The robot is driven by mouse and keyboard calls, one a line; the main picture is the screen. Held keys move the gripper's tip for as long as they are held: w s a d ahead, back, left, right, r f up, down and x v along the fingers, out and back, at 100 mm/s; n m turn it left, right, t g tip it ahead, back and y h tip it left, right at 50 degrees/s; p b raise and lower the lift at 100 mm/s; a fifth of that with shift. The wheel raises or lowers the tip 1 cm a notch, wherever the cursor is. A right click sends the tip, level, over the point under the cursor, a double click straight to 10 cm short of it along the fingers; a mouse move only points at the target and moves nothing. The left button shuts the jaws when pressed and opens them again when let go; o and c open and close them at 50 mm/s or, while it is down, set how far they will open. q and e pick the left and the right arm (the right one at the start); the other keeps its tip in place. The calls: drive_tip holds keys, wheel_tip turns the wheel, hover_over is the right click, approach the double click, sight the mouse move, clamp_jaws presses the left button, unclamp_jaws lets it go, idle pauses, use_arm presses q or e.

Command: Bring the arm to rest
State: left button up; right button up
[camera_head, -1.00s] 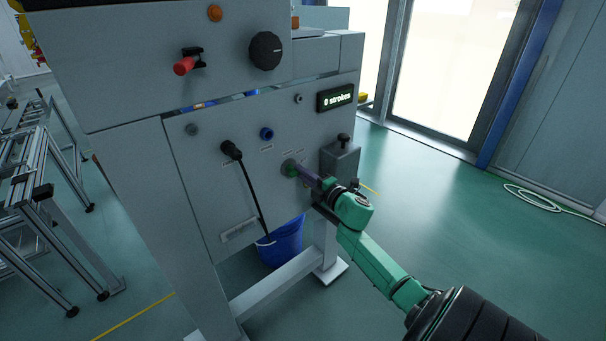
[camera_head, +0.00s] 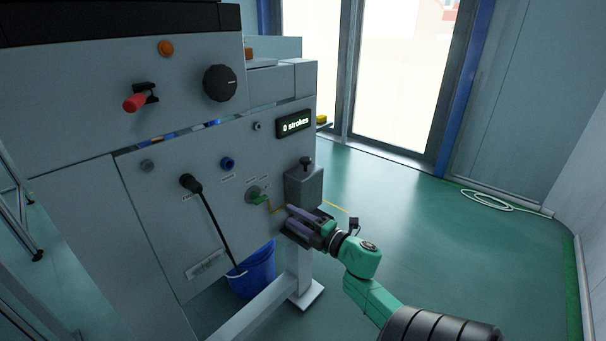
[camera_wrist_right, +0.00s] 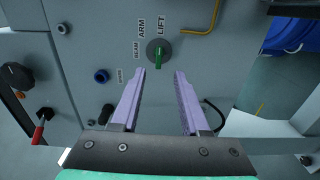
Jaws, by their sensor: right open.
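My right gripper (camera_head: 287,216) is open and empty, just in front of the grey panel (camera_head: 165,215). In the wrist view its two purple fingers (camera_wrist_right: 160,76) are spread apart, with nothing between them. A rotary switch with a green handle (camera_head: 258,199) is on the panel, a little left of the fingertips. In the wrist view the green handle (camera_wrist_right: 158,56) lies just beyond the fingertips, apart from them. Labels BEAM, ARM and LIFT are printed around it; I cannot tell which one it selects. My left gripper is not in view.
A grey box with a black knob (camera_head: 304,186) juts out beside my right gripper. A bent yellow rod (camera_wrist_right: 203,24) is near the switch. A black cable plug (camera_head: 190,182), blue bucket (camera_head: 254,272), red lever (camera_head: 135,102) and "0 strokes" display (camera_head: 294,123) show.

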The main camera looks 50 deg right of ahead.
drive_tip(key=s, duration=0.3)
drive_tip(key=shift+s, duration=0.15)
idle(0.3)
drive_tip(key=s+a+f+m+g+h+p, duration=0.1)
drive_tip(key=s+f+m+g+p, duration=0.2)
drive_tip(key=f, duration=0.7)
drive_tip(key=s+a+f+m+g, duration=0.2)
drive_tip(key=s+f+m+g, duration=0.15)
drive_tip(key=f, duration=0.75)
drive_tip(key=s+a+f+m+g+h+p, duration=0.1)
drive_tip(key=s+f+m+g+p, duration=0.3)
drive_tip(key=f, duration=0.6)
drive_tip(key=s+a+f+m+g+y, duration=0.1)
drive_tip(key=s+a+f+m+g, duration=0.1)
drive_tip(key=s+a+f, duration=0.4)
drive_tip(key=s+a+f+m+g+y, duration=0.1)
drive_tip(key=s+a+f+g, duration=0.3)
drive_tip(key=s, duration=1)
drive_tip(key=a+f+m, duration=0.1)
drive_tip(key=a+f, duration=0.2)
drive_tip(key=a, duration=0.2)
drive_tip(key=shift+s+f+m, duration=0.2)
drive_tip(key=shift+f+m, duration=0.05)
drive_tip(key=shift+m, duration=0.1)
